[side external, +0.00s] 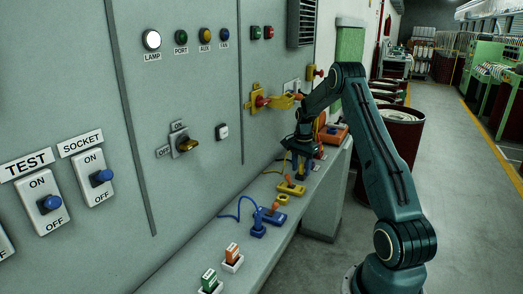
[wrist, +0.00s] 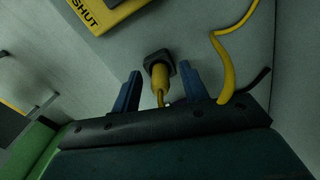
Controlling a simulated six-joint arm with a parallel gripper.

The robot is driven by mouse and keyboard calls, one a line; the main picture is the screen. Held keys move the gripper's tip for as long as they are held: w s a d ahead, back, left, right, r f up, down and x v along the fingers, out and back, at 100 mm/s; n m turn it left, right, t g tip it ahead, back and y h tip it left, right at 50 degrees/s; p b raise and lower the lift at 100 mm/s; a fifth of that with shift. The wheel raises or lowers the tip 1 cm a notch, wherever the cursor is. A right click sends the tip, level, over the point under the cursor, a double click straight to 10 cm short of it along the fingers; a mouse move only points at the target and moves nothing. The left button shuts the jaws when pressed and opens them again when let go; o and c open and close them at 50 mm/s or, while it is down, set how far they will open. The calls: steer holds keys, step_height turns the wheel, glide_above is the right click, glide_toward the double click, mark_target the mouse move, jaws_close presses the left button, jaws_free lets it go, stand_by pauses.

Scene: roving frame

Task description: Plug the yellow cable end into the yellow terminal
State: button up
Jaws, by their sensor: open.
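My gripper (side external: 302,153) points down over the grey bench, and in the wrist view its two blue fingers (wrist: 160,90) are apart. A yellow cylindrical piece (wrist: 159,78), which looks like the cable end, stands between the fingers at a dark square base. No clear contact with either finger shows. A yellow cable (wrist: 226,65) curves at the right; its join to the cylinder is hidden. A yellow block (wrist: 105,12) lettered SHUT lies at the top edge. In the side view a yellow block with an orange part (side external: 292,187), probably the yellow terminal, sits on the bench.
A blue block (side external: 272,216) and blue plug (side external: 258,228) with a looping blue cable stand nearer along the bench. Green (side external: 209,281) and orange (side external: 232,253) pieces stand at its near end. The switch panel rises behind; a yellow valve handle (side external: 283,101) juts out above.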

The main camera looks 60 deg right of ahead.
steer(key=shift+c, duration=0.4)
jaws_close()
steer(key=shift+r, duration=0.45)
steer(key=shift+r, duration=0.35)
steer(key=shift+r, duration=0.7)
steer(key=shift+r, duration=0.35)
steer(key=shift+r, duration=0.45)
